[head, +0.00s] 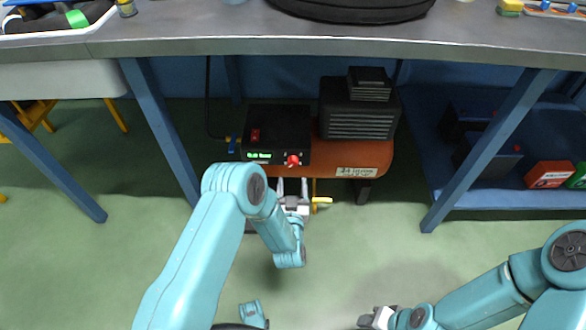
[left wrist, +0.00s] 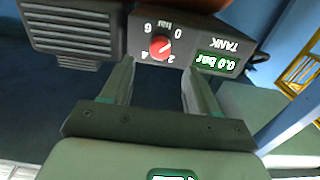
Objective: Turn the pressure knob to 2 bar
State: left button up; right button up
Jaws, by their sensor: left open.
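The red pressure knob (head: 293,160) is on the front of the black control box (head: 281,124) of the compressor under the bench. In the left wrist view the knob (left wrist: 160,47) shows upside down, ringed by the marks 0, 2, 4 and 6 bar. Its exact pointer setting is too small to read surely. The green TANK display (left wrist: 218,62) reads 0.0 bar. My left gripper (head: 292,188) is open and empty just in front of the knob, its fingertips (left wrist: 158,72) either side of it, apparently short of it. My right gripper (head: 378,318) is low, far from the knob; its jaws are unclear.
The orange tank (head: 362,155) and a black finned motor housing (head: 358,108) are beside the box. A yellow-handled valve (head: 321,201) is close to my left gripper. The bench top (head: 200,35) overhangs above, with blue legs (head: 160,130) on either side.

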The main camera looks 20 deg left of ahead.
aim_at(293, 164)
pick_arm(q)
jog(key=b+x, duration=0.1)
jog(key=x, duration=0.5)
jog(key=shift+w+a+b, duration=0.1)
jog(key=shift+w+b, duration=0.25)
jog(key=c, duration=1)
